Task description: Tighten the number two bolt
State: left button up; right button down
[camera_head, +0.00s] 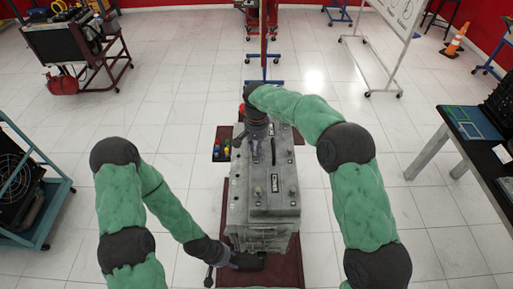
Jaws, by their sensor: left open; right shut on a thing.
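A grey engine block (262,205) stands on a dark red base (289,268) in the middle of the head view. Small bolt-like studs and a pale label plate (275,183) show on its top; I cannot read which bolt is number two. My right gripper (252,135) points down over the far left part of the block. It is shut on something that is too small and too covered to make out. My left gripper (242,262) is open, low at the near left end of the block, beside a dark part there. I cannot tell if it touches it.
Small coloured items (221,149) lie in a dark tray left of the block's far end. A table (468,135) stands at right, a cart with a radiator-like unit (68,45) at upper left, and a blue-framed stand (28,195) at left. The white floor between is clear.

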jog(key=m, duration=0.3)
jog(key=shift+m+b, duration=0.35)
jog(key=shift+m, duration=0.05)
jog(key=m, duration=0.4)
jog(key=shift+m+b, duration=0.3)
jog(key=shift+b, duration=0.1)
jog(key=m, duration=0.3)
jog(key=shift+m, duration=0.3)
jog(key=shift+m+b, duration=0.5)
jog(key=shift+m, duration=1.4)
jog(key=shift+r, duration=0.1)
jog(key=c, duration=1.2)
grip_release()
